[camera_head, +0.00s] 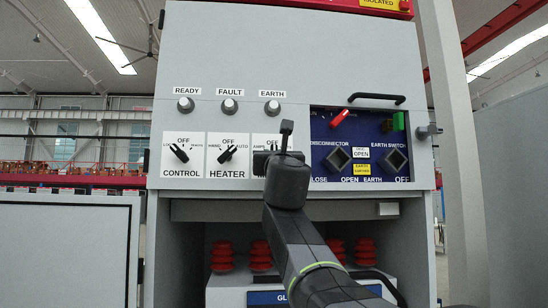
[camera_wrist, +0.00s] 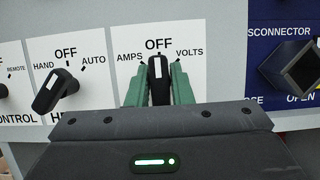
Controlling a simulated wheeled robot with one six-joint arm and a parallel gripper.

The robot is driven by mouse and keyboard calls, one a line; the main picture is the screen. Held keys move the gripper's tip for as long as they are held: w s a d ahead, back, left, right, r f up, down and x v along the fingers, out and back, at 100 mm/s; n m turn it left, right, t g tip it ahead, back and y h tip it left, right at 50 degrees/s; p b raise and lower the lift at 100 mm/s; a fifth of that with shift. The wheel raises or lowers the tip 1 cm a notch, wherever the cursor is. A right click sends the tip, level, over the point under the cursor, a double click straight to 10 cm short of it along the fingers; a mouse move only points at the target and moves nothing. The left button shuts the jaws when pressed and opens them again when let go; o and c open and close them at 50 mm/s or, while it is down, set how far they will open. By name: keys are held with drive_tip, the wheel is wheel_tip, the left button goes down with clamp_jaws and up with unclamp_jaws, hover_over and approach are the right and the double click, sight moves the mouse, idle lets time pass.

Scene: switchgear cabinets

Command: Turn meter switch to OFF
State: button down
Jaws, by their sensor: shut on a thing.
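The meter switch (camera_wrist: 158,78) is a black knob with a white mark on a white plate labelled AMPS, OFF and VOLTS. In the wrist view its mark points nearly straight up, toward OFF. My gripper (camera_wrist: 157,90) has its green fingers on both sides of the knob and is shut on it. In the head view, my gripper (camera_head: 287,178) and wrist cover most of the meter switch and its plate (camera_head: 262,140). The lower part of the plate is hidden by my gripper in the wrist view.
Left of it are the HEATER switch (camera_head: 227,154) and the CONTROL switch (camera_head: 179,153). Right is the blue panel (camera_head: 325,150) with black square knobs and a red handle (camera_head: 340,118). Round lamps sit above. Red insulators (camera_head: 222,256) show in the open bay below.

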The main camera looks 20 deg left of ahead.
idle(0.4)
drive_tip(key=c, duration=1.4)
unclamp_jaws()
drive_tip(key=shift+o, duration=0.2)
drive_tip(key=shift+s, duration=0.1)
drive_tip(key=b+v, duration=0.4)
drive_tip(key=v, duration=0.9)
drive_tip(key=shift+s+d, duration=0.2)
drive_tip(key=shift+s, duration=0.1)
drive_tip(key=p+x, duration=0.4)
drive_tip(key=x, duration=1)
drive_tip(key=shift+f, duration=0.2)
drive_tip(key=shift+d+f, duration=0.1)
